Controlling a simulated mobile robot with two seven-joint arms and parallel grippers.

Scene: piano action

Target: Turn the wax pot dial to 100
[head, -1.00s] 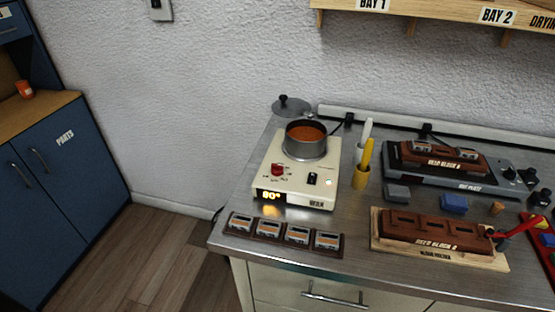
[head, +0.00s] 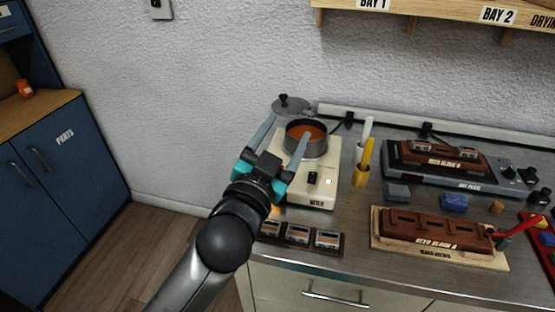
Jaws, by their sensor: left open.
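The wax pot (head: 312,149) holds orange-brown wax and sits on a cream heater base (head: 318,188) on the steel bench. My left gripper (head: 287,133) reaches in from the lower left and is open, its two grey fingers apart over the left part of the base. The gripper and arm hide the red dial and the lit display. I cannot tell whether a finger touches the dial. A black switch (head: 312,178) shows on the right of the base. My right gripper is not in view.
A pot lid (head: 290,104) lies behind the heater. A reed block on a wooden board (head: 435,229) and a hot plate (head: 480,181) lie further right. A tray of small parts (head: 299,238) lies in front.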

